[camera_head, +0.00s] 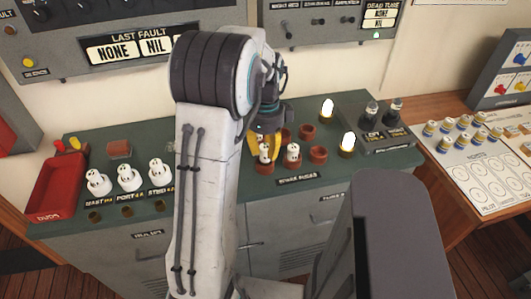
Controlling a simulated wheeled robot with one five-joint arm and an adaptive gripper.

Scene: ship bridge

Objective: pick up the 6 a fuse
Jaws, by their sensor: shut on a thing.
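My gripper (264,146), with yellow fingers, is at the group of brown cups in the middle of the green-topped cabinet. It is shut on a white fuse (264,153), which sits at or just above its cup; I cannot tell which. A second white fuse (293,152) stands upright in a brown cup just to the right. The ratings on these two fuses are too small to read, so I cannot tell from the markings which is the 6 A fuse. My arm hides part of the cabinet top left of the gripper.
Several empty brown cups (306,132) surround the gripper. Three white fuses (130,177) stand in labelled places at left, near a red tray (56,187) marked DUDS. Two lit lamps (347,144) and a dark tester box (387,137) stand at right.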

